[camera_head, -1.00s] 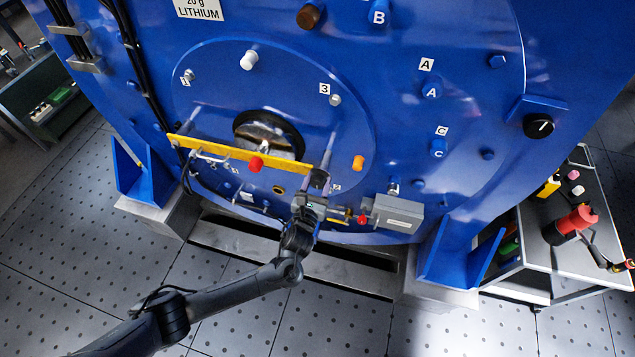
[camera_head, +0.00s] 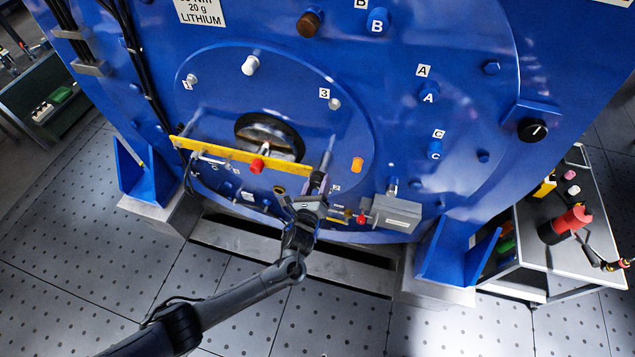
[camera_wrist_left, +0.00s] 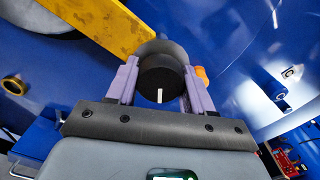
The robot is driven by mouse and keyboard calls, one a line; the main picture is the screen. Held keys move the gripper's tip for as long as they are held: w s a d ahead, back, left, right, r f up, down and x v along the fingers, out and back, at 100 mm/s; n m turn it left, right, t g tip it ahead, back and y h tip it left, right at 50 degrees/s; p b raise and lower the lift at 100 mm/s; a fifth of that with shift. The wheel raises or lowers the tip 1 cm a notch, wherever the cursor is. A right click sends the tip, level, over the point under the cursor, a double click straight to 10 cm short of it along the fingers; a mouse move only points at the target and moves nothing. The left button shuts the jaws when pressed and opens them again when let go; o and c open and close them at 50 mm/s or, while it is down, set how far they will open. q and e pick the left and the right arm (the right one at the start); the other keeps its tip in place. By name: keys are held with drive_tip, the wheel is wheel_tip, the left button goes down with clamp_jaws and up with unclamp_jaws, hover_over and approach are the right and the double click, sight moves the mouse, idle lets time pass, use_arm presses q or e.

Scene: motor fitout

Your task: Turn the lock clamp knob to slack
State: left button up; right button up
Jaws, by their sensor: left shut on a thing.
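A black round knob (camera_wrist_left: 158,72) with a white pointer line sits at the right end of the yellow bar (camera_head: 240,155) on the blue motor face. In the left wrist view its white line points down toward my gripper body. My left gripper (camera_head: 314,187) is shut on this knob, with one purple finger on each side of it in the left wrist view (camera_wrist_left: 160,84). In the head view the gripper mostly hides the knob. No markings around the knob are readable. My right gripper is not in view.
A red knob (camera_head: 257,166) is on the yellow bar. A grey box (camera_head: 397,213) and an orange plug (camera_head: 357,164) are right of my gripper. Another black knob (camera_head: 532,129) is farther right. A cart (camera_head: 560,264) holds a red-and-black item (camera_head: 565,224).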

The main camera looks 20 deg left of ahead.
use_arm(q)
drive_tip(key=n, duration=0.3)
drive_tip(key=shift+n, duration=0.4)
drive_tip(key=n, duration=0.3)
drive_tip(key=shift+n+p, duration=0.3)
drive_tip(key=shift+p, duration=0.1)
drive_tip(key=n, duration=0.3)
drive_tip(key=shift+d+n, duration=0.1)
drive_tip(key=shift+n, duration=0.2)
drive_tip(key=n, duration=0.4)
drive_tip(key=shift+n, duration=0.3)
drive_tip(key=n, duration=1.1)
drive_tip(key=shift+r, duration=0.1)
drive_tip(key=shift+n+b, duration=0.3)
drive_tip(key=shift+n, duration=0.6)
drive_tip(key=shift+r, duration=0.1)
